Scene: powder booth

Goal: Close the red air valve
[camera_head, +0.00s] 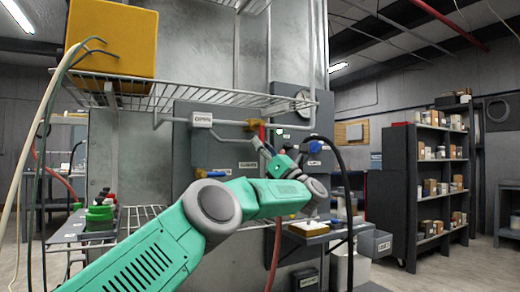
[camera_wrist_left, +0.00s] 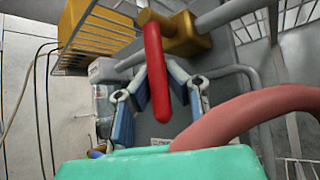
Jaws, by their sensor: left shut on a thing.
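The red valve handle (camera_head: 262,131) hangs down from a brass-yellow valve body (camera_head: 251,125) on a grey pipe in front of the grey panel. In the left wrist view the red handle (camera_wrist_left: 155,75) is a long bar below the yellow valve body (camera_wrist_left: 187,35). My left gripper (camera_head: 266,145) reaches up to the handle from below. In the left wrist view its two fingers (camera_wrist_left: 158,88) are on either side of the red bar and closed on it. The fingertips are partly hidden behind the bar. My right gripper is not in view.
A wire shelf (camera_head: 190,97) with a yellow box (camera_head: 112,40) is above. A blue knob (camera_head: 314,146) and a black hose (camera_head: 338,160) are to the right. A reddish hose (camera_wrist_left: 235,118) crosses the left wrist view close by.

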